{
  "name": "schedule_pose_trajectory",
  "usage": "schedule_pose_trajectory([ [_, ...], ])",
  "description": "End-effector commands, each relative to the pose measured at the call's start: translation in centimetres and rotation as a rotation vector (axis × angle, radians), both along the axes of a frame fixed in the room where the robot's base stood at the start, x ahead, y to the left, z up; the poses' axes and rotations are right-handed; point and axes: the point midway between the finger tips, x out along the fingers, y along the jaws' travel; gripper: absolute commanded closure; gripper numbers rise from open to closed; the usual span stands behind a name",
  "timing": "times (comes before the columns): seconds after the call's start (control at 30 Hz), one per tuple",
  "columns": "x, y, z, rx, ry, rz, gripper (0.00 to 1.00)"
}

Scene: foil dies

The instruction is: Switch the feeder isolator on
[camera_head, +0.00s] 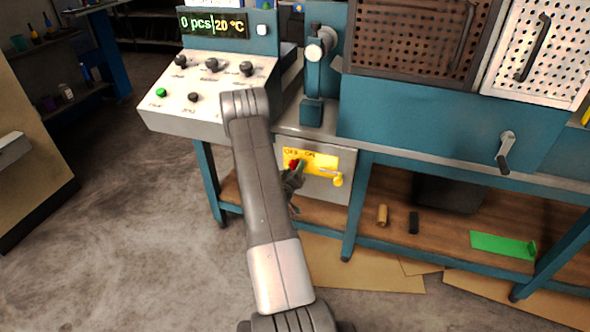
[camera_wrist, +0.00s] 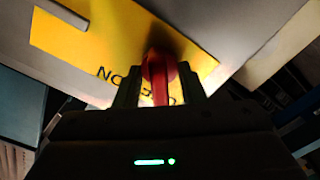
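The feeder isolator is a red rotary handle on a yellow plate (camera_head: 324,161) marked OFF and ON, on a grey box front under the bench. In the head view the red handle (camera_head: 293,163) shows in part below the OFF lettering, beside my gripper (camera_head: 298,174). In the wrist view the red handle (camera_wrist: 160,72) has a round hub and a narrow lever towards my gripper (camera_wrist: 158,86). The fingers stand on both sides of the lever, apart, with gaps beside it. The lever's end covers part of the lettering on the plate (camera_wrist: 95,45).
A control panel (camera_head: 205,90) is above left. A crank (camera_head: 506,150) hangs at right. The shelf below holds a tan cylinder (camera_head: 382,215), a black block (camera_head: 413,222) and a green piece (camera_head: 500,244).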

Motion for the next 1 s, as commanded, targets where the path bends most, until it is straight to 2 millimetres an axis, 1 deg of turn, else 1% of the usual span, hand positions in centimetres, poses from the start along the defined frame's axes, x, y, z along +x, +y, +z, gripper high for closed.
schedule_pose_trajectory([
  [0.13, -0.02, 0.00, -0.01, 0.000, 0.000, 0.000, 0.64],
  [0.2, -0.02, 0.00, -0.01, 0.000, 0.000, 0.000, 0.77],
  [0.27, -0.03, 0.00, -0.01, 0.000, 0.000, 0.000, 0.89],
  [0.3, -0.03, 0.00, -0.01, 0.000, 0.000, 0.000, 0.97],
  [0.33, -0.03, 0.00, -0.01, 0.000, 0.000, 0.000, 1.00],
  [0.67, -0.03, 0.00, -0.21, 0.032, -0.011, -0.001, 1.00],
  [0.87, 0.01, -0.02, -0.39, 0.130, -0.045, 0.000, 1.00],
  [1.0, 0.01, -0.06, -0.47, 0.232, -0.079, 0.000, 1.00],
])
